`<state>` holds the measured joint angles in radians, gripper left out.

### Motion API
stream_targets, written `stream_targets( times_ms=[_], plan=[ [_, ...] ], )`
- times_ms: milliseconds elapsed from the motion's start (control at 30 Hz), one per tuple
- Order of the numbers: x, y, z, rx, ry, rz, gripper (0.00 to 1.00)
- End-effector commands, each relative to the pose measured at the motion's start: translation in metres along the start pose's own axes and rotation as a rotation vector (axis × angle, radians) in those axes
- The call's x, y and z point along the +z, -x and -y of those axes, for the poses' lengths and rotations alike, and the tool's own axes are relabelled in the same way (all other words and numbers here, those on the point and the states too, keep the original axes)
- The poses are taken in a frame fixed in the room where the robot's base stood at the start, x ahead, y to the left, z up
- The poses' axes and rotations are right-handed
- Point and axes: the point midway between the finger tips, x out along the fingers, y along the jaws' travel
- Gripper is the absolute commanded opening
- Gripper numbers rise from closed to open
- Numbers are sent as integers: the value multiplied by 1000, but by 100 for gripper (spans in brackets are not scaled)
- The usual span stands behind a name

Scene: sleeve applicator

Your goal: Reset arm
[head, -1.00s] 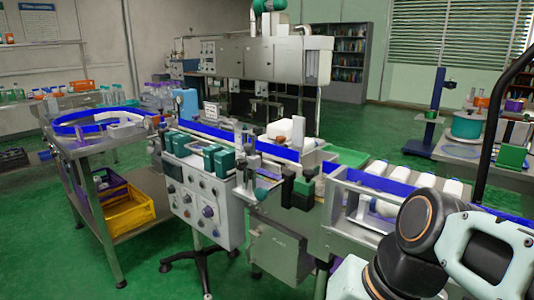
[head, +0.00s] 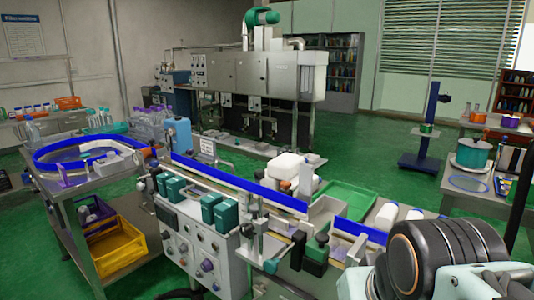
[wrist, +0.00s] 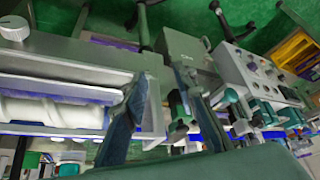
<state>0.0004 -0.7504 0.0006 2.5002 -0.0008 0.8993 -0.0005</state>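My gripper (wrist: 160,76) shows in the wrist view with its two dark blue fingers spread apart. Nothing is between them. Behind and beyond the fingers are the sleeve applicator line and its grey control boxes, seen tilted. In the head view, part of my arm (head: 440,262) fills the lower right corner, in front of the conveyor's right end. The gripper itself is outside the head view.
The conveyor with blue rails (head: 240,182) runs across the middle, with a control panel (head: 195,240) in front. A steel table (head: 85,185) with a blue-rimmed ring stands left. A yellow crate (head: 115,245) sits on its lower shelf. Green floor is open behind.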

Motion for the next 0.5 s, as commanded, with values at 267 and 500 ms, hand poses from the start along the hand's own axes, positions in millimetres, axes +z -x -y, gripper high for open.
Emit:
stream_targets(
  times_ms=[267,500],
  plan=[
    [-41,77,0,-1,-1,1,26],
    [-70,132,0,-1,-1,1,26]
  ],
)
